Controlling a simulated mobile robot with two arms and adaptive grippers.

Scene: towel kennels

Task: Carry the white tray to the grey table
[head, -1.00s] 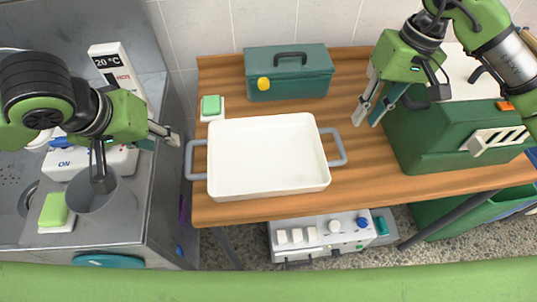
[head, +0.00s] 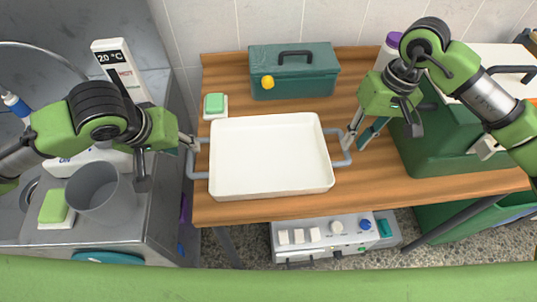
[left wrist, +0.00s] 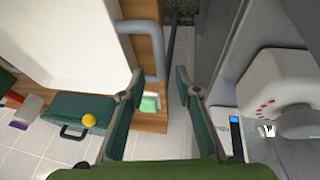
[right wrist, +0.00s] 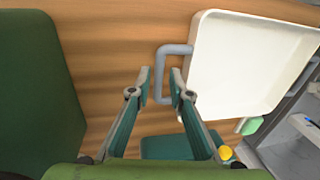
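The white tray (head: 270,155) lies flat and empty on the wooden table (head: 430,193), with a grey handle on each side. My left gripper (head: 193,143) is open at the tray's left handle (head: 190,172); in the left wrist view the handle (left wrist: 157,45) shows between and beyond the fingertips. My right gripper (head: 352,140) is open at the right handle (head: 346,160); in the right wrist view its fingers stand on either side of the handle (right wrist: 158,80). I cannot tell whether the fingers touch the handles. I cannot make out a separate grey table.
A green toolbox (head: 293,72) stands behind the tray, and a green and white sponge (head: 214,106) at its back left corner. A large green box (head: 430,135) stands at the right.

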